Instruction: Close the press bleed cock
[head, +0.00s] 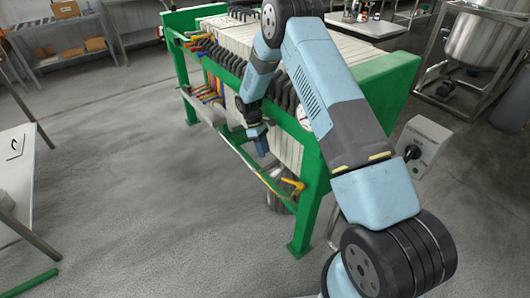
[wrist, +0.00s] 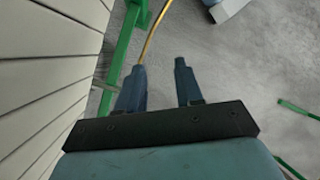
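The press is a long green frame (head: 395,72) holding a pack of white plates (head: 345,50). A yellow lever-like part (head: 293,187) shows low on its near end, beside the green leg; it may be the bleed cock, but I cannot tell its setting. My gripper (head: 262,147) points down beside the press's long side, left of and above the yellow part. In the wrist view its two blue fingers (wrist: 159,75) stand apart with nothing between them. The white plates (wrist: 45,80) also show there on the left, and a thin yellow-brown line (wrist: 152,35) runs beyond the fingers.
A grey box with a black knob (head: 411,152) stands right of the press. Several coloured handles (head: 205,52) line the press's far left side. A white table (head: 14,185) is at the left edge. A steel tank (head: 483,40) stands back right. The floor left of the press is clear.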

